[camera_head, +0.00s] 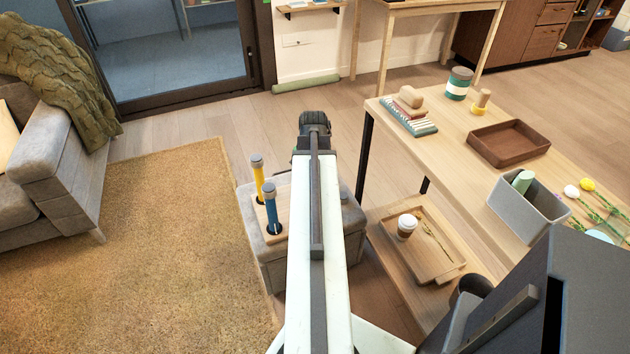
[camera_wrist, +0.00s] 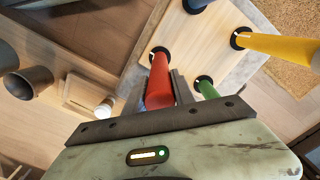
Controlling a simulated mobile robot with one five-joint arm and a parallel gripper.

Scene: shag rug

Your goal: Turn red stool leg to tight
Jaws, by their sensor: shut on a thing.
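The red stool leg (camera_wrist: 159,82) shows in the wrist view, its far end at a dark round socket in a pale wooden board (camera_wrist: 205,45). My gripper (camera_wrist: 158,90) is shut on this leg, one finger on each side. How far the leg is screwed in cannot be told. A green leg (camera_wrist: 207,90), a yellow leg (camera_wrist: 280,45) and a blue leg (camera_wrist: 196,4) stand in other dark sockets. In the head view the yellow leg (camera_head: 258,178) and blue leg (camera_head: 271,207) show; my arm hides the red and green ones.
The board rests on a grey upholstered ottoman (camera_head: 252,222) at the rug's (camera_head: 170,230) edge. A wooden table (camera_head: 455,140) with a brown tray (camera_head: 508,142) and a grey bin (camera_head: 528,208) stands right. A cup (camera_head: 406,227) sits on its lower shelf. A sofa (camera_head: 50,170) is left.

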